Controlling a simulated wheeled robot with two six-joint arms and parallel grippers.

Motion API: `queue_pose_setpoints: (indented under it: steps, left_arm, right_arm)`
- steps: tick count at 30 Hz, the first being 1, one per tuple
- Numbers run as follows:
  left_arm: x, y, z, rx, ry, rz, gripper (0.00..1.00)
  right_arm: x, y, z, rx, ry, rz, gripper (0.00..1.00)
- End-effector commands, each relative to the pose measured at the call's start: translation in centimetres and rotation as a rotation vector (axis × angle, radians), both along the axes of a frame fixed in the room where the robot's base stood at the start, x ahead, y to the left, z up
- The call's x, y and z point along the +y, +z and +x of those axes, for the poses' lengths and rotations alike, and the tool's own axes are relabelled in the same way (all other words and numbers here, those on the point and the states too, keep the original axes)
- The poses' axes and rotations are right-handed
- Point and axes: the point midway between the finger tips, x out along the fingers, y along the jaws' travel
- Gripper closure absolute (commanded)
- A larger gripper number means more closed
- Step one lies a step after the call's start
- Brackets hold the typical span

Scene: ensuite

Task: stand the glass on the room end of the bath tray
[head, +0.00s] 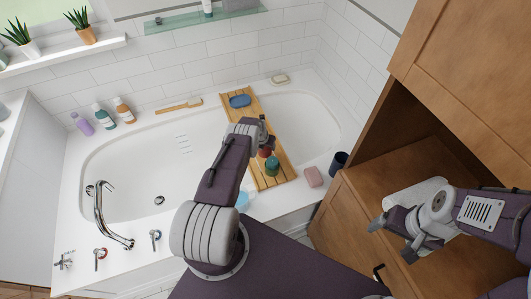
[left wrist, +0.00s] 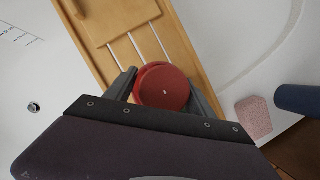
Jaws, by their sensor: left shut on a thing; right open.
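The slatted wooden bath tray (head: 285,178) lies across the bath, its near end on the room-side rim. My left gripper (left wrist: 165,85) is over the tray, shut on a round red object (left wrist: 162,88), seen from above between the fingers. The red object also shows in the head view (head: 265,153), just behind a teal object (head: 272,166) towards the tray's near end. A dark blue cup (head: 339,160) stands upright to the right of the tray. No clear glass is plain; a pale blue thing (head: 242,201) is partly hidden by my left arm. My right gripper (head: 391,240) is open and empty.
A blue dish (head: 240,101) sits on the tray's far end. A pink block (head: 313,176) lies on the rim between tray and cup. Several bottles (head: 104,115) and a wooden brush (head: 180,105) line the back rim. A wooden cabinet (head: 350,215) stands at right.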

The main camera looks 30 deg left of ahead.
Motion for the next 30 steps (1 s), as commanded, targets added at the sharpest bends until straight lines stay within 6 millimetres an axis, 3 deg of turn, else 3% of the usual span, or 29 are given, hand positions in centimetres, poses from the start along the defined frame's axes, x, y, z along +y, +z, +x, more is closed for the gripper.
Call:
queue_pose_setpoints:
  steps: [6, 20, 21, 22, 30]
  left_arm:
    - [0.0, -3.8, 0.0, -0.002, 0.000, 0.001, 0.82]
    - [0.0, -4.4, 0.0, -0.002, 0.000, 0.001, 0.82]
    - [0.0, -4.3, 0.0, 0.000, 0.000, 0.000, 0.26]
    - [0.0, -4.3, 0.0, 0.000, 0.000, 0.000, 0.18]
    - [0.0, -4.3, 0.0, 0.000, 0.000, 0.000, 0.15]
  right_arm:
    - [0.0, -2.2, 0.0, 0.000, 0.000, 0.000, 0.15]
    - [0.0, -2.7, 0.0, 0.000, 0.000, 0.000, 0.15]
    - [0.0, -2.5, 0.0, 0.000, 0.000, 0.000, 0.15]
    - [0.0, -2.5, 0.0, 0.000, 0.000, 0.000, 0.15]
    - [0.0, -2.5, 0.0, 0.000, 0.000, 0.000, 0.15]
